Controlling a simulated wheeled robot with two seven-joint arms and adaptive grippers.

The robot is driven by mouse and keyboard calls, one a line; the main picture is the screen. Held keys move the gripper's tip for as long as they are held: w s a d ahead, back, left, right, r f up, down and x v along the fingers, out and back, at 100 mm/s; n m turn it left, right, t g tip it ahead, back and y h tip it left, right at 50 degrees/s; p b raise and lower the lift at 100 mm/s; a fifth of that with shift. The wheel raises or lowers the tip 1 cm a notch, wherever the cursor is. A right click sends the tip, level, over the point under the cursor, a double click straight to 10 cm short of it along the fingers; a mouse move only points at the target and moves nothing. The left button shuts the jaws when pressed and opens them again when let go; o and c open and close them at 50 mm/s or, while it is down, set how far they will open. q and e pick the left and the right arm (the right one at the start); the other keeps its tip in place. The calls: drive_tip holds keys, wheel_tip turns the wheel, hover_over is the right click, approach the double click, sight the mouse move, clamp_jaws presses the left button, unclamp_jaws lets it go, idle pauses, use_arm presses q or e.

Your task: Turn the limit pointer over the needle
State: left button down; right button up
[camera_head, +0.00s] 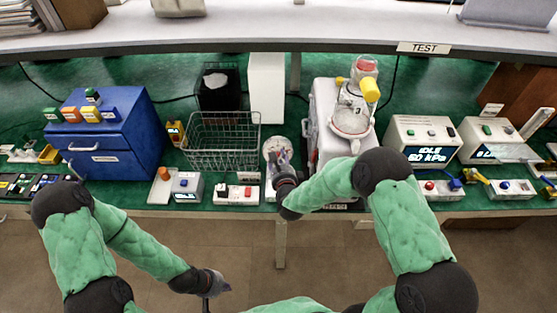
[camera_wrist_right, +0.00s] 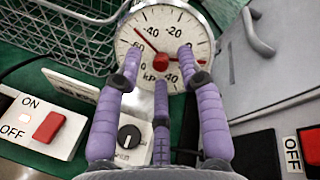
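The round white gauge (camera_wrist_right: 146,25) marked kPa fills the top middle of the right wrist view. It has a red central hub (camera_wrist_right: 159,62) and a thin needle running to the upper left; a red mark shows at the right of the dial. I cannot tell needle from limit pointer for certain. In the head view the gauge (camera_head: 274,146) is partly hidden behind my right gripper (camera_head: 281,161). The right gripper's purple fingers (camera_wrist_right: 160,65) are spread around the hub, apart from each other, in front of the dial. My left gripper (camera_head: 210,289) hangs low over the floor, away from the bench.
A wire basket (camera_head: 222,151) stands left of the gauge and a white pump housing (camera_head: 321,110) with a canister (camera_head: 352,118) stands right. Below the gauge are a dark knob (camera_wrist_right: 129,136) and a red ON/OFF switch (camera_wrist_right: 48,127). A blue drawer cabinet (camera_head: 103,140) is further left.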

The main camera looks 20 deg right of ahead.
drive_tip(key=shift+w, duration=0.1)
clamp_jaws()
drive_tip(key=shift+n, duration=0.4)
drive_tip(key=shift+w+a+r+n+g+h+p, duration=0.1)
drive_tip(key=shift+n+g+h+p, duration=0.45)
drive_tip(key=shift+n+p, duration=2.4)
drive_tip(key=shift+a+r+n+g+h+p, duration=0.1)
drive_tip(key=shift+n+g+p, duration=0.65)
drive_tip(key=shift+n, duration=4.5)
drive_tip(key=shift+w+r+n+g+h+p, duration=0.2)
drive_tip(key=shift+n+g+p, duration=1.1)
drive_tip(key=shift+n, duration=2.8)
drive_tip(key=shift+s+f+t+p, duration=0.15)
drive_tip(key=shift+s+t+p, duration=0.05)
drive_tip(key=shift+t+p, duration=0.2)
